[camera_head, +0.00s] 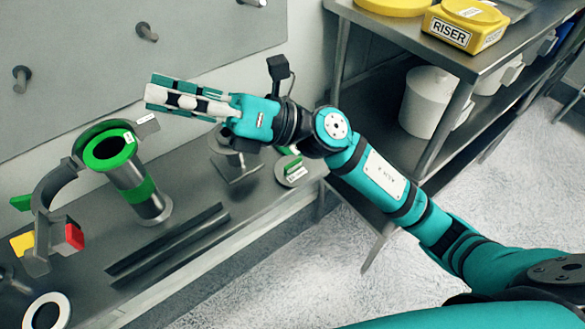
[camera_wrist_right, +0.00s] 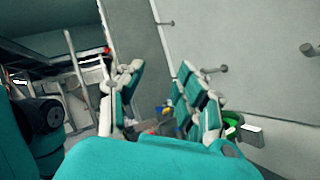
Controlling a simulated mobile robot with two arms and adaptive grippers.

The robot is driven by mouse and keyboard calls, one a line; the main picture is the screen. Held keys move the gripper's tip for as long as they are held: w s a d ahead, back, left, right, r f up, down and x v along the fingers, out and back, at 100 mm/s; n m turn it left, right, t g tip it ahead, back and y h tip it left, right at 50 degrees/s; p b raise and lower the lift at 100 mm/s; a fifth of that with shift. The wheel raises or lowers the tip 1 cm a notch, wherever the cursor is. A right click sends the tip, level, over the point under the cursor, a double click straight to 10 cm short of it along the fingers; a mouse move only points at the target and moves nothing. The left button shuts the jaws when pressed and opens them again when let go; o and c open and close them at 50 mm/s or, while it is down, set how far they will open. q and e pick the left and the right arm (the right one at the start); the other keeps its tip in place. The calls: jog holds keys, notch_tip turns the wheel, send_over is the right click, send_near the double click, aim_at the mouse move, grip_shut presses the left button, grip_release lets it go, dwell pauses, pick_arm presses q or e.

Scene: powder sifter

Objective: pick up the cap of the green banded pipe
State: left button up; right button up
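The green banded pipe (camera_head: 140,190) stands tilted on the bench at the left in the head view. It has a green band low down and a green rim around a dark opening at its top. A grey round piece with a green bar and a white label (camera_head: 292,171) lies on the bench right of the pipe; I cannot tell if it is the cap. My right gripper (camera_head: 158,97) is in the air above and right of the pipe's top. In the right wrist view its fingers (camera_wrist_right: 160,100) are apart, with nothing held. My left gripper is not in view.
A curved grey bracket (camera_head: 50,200) with yellow and red parts stands left of the pipe. Dark bars (camera_head: 170,245) lie in front. A grey stand (camera_head: 235,160) is below my right wrist. Pegs (camera_head: 147,32) stick out of the wall panel. A shelf (camera_head: 450,60) is at right.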

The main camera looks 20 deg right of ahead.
notch_tip(320, 180, down, 3)
jog(key=s+a+n+g+h, duration=0.2)
jog(key=n+g+h, duration=0.25)
jog(key=n, duration=0.25)
jog(key=n+t+h, duration=0.3)
jog(key=n+h, duration=0.3)
jog(key=h, duration=1.2)
send_near(294, 162)
notch_tip(294, 162, down, 5)
jog(key=p, duration=0.3)
jog(key=shift+w+d+f, duration=0.1)
jog(key=shift+w+d, duration=0.1)
jog(key=f, duration=0.1)
jog(key=f+p, duration=0.1)
jog(key=f, duration=0.1)
jog(key=w+a+f+p, duration=0.1)
jog(key=shift+f, duration=0.6)
grip_shut()
